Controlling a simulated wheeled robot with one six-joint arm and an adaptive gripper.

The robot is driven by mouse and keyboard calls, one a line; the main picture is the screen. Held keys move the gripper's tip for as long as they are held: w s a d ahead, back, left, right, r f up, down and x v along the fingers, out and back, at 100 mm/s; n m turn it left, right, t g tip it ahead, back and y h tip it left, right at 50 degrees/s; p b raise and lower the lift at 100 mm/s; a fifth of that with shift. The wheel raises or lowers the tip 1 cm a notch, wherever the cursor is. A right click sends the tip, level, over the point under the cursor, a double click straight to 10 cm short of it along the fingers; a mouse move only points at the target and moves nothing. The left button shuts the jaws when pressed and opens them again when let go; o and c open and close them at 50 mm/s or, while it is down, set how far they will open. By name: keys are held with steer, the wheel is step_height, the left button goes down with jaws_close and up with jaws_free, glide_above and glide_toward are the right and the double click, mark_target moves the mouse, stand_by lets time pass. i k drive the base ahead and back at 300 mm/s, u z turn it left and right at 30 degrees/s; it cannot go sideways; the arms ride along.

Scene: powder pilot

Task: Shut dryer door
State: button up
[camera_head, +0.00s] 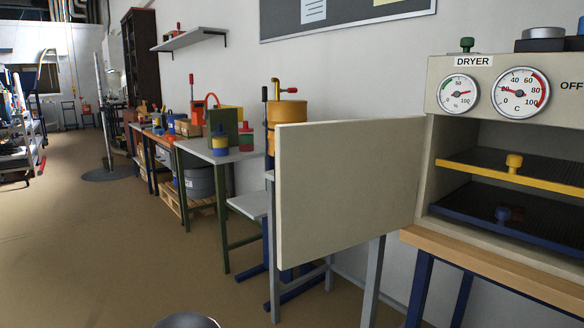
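The dryer (438,120) is a beige box at the right, labelled DRYER, with two round gauges on its upper panel. Its door (345,185) is a flat beige panel swung wide open to the left of the box. The open chamber shows a tray with a yellow front (485,166) above a tray with a blue front (500,228). The right part of the dryer is cut off by the picture edge. My gripper is not in view.
The dryer stands on a wood-topped table (490,267) with blue legs. Behind the door are a yellow-orange drum device (288,112) and a grey-topped bench (215,150) with small containers. Open brown floor (110,250) lies to the left.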

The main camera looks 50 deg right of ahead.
mark_target(338, 185)
steer(key=i, duration=1.65)
steer(key=z, duration=3.1)
steer(key=k, duration=1.25)
steer(key=z, duration=0.8)
